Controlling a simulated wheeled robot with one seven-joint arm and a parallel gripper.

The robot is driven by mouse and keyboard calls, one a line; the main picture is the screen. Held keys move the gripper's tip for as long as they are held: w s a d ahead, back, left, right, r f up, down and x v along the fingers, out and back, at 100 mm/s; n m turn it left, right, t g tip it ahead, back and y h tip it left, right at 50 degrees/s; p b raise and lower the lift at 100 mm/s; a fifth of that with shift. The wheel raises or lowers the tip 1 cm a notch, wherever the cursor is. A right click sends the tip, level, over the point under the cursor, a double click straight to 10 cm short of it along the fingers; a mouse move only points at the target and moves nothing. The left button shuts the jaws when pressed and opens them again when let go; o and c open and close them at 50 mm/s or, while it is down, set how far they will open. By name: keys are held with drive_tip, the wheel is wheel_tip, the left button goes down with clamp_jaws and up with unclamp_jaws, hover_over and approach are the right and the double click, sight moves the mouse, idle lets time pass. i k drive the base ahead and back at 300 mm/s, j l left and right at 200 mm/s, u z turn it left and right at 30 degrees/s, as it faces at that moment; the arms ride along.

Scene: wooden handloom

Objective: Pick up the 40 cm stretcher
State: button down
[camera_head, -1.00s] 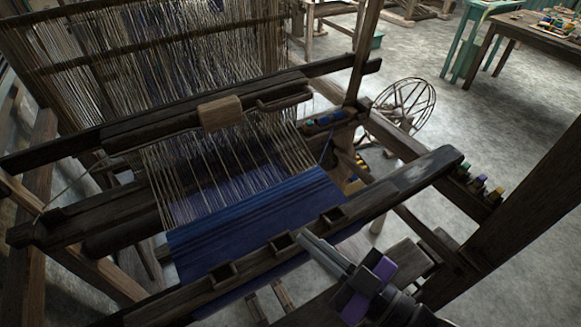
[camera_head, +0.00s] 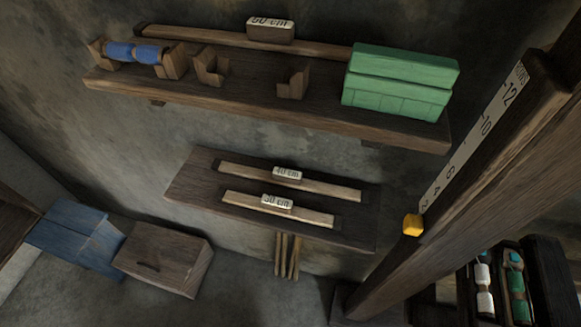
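The 40 cm stretcher (camera_head: 325,188) is a flat light wooden bar with a pale block marked 40 cm at its middle. It lies on a dark lower shelf (camera_head: 196,183) against the wall. A shorter bar with a block marked 30 cm (camera_head: 305,214) lies in front of it, roughly parallel, with a narrow gap between. A longer bar marked 60 cm (camera_head: 200,36) lies at the back of the upper shelf. My gripper is not in view.
A slanted post with a number scale (camera_head: 470,150) stands at right. A wooden box (camera_head: 163,262) and blue box (camera_head: 75,235) are lower left.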

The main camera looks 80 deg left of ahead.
sight(281, 176)
drive_tip(key=u, duration=1.75)
drive_tip(key=k+j+z, duration=0.1)
drive_tip(key=j, duration=0.15)
